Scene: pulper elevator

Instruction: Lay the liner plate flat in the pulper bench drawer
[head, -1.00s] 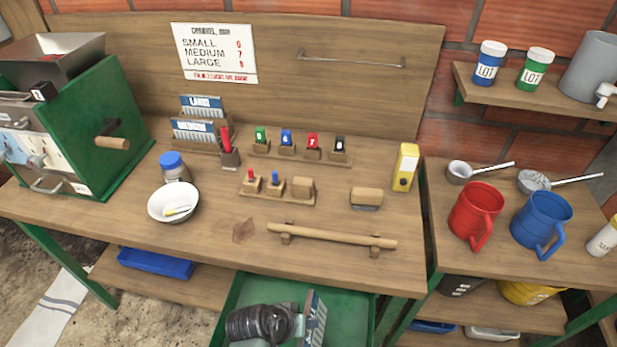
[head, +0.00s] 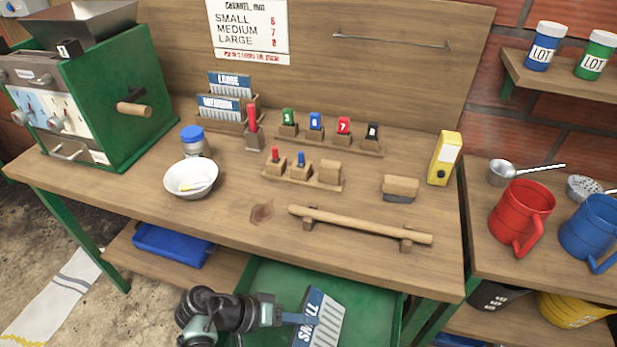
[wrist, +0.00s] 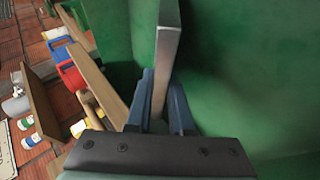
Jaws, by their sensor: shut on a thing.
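The bench top (head: 350,265) overhangs the drawer's back. A wooden bar (head: 360,225) on two supports lies near its front edge. LARGE (head: 231,84) and MEDIUM plates (head: 219,108) stand in a rack. A blue tray (head: 172,245) sits on the lower shelf.

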